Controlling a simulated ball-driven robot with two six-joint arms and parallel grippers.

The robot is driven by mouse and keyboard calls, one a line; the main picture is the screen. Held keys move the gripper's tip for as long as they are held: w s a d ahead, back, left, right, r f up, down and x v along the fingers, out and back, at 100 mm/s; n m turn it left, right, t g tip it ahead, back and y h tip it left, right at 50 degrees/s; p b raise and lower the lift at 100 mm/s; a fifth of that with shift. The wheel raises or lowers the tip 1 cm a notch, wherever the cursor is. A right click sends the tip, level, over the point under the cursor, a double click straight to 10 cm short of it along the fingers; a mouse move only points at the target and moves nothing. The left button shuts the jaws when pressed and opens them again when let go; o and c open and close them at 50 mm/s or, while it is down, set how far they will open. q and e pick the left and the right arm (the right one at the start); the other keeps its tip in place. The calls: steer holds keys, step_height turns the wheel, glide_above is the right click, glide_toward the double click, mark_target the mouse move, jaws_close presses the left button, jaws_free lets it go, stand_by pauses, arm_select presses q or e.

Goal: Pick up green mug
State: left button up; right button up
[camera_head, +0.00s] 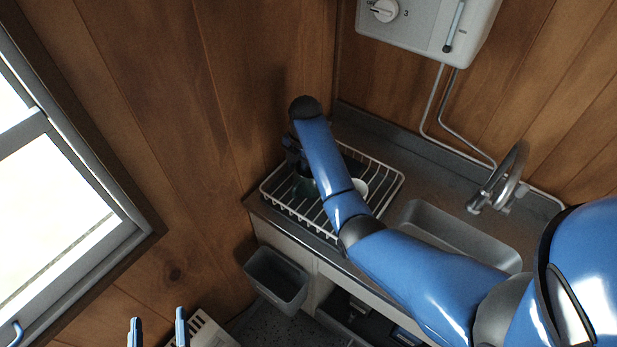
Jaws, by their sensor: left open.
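A dark green shape, probably the green mug (303,188), stands in the white wire dish rack (385,197) at the back corner of the counter. My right arm crosses over the rack and hides much of it. My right gripper (294,162) is a dark shape at the left side of the rack, right by the green mug. Its fingers are too dark and covered to tell whether they are open or shut, or whether they touch the mug. My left gripper (158,328) is open and empty at the bottom left, far from the rack.
A pale cup (360,188) is in the rack, partly behind my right arm. A sink (450,229) with a tap (503,180) lies to the right. Wooden walls (230,80) close in behind the rack. A grey bin (276,279) hangs below the counter's left end.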

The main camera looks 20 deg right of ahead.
steer(key=shift+w+f, duration=0.15)
steer(key=shift+f, duration=0.6)
jaws_close()
steer(key=shift+r, duration=0.1)
